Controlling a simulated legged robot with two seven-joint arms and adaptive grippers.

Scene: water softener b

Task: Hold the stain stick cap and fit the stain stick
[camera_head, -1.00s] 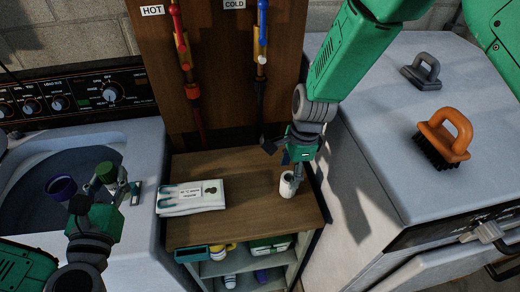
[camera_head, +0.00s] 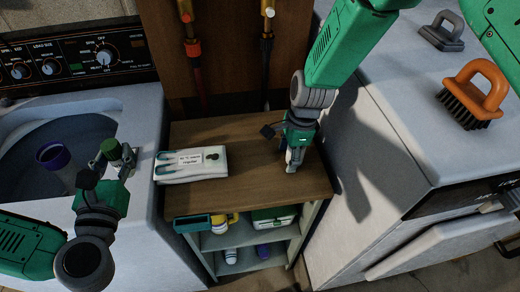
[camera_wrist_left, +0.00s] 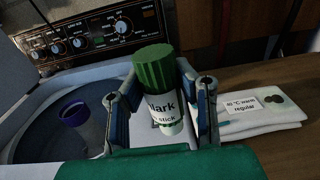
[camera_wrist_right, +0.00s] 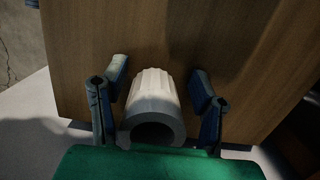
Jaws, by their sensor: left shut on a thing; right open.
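The stain stick (camera_wrist_left: 165,108) is a white labelled tube with a ribbed green end on top. My left gripper (camera_head: 118,160) is shut on it, upright at the washer tub's right edge; its green end shows in the head view (camera_head: 111,148). The stain stick cap (camera_wrist_right: 153,98) is a white, ribbed, hollow cylinder with its dark opening facing the right wrist camera. It is on the wooden top of a small shelf (camera_head: 250,188). My right gripper (camera_wrist_right: 158,100) is open, with its fingers on either side of the cap. In the head view the gripper mostly hides the cap.
A folded white cloth with a care label (camera_head: 190,164) lies left on the shelf top. A purple-rimmed container (camera_head: 55,160) stands in the washer tub. An orange brush (camera_head: 473,92) and a grey brush (camera_head: 442,32) are on the right machine. The shelf top's middle is clear.

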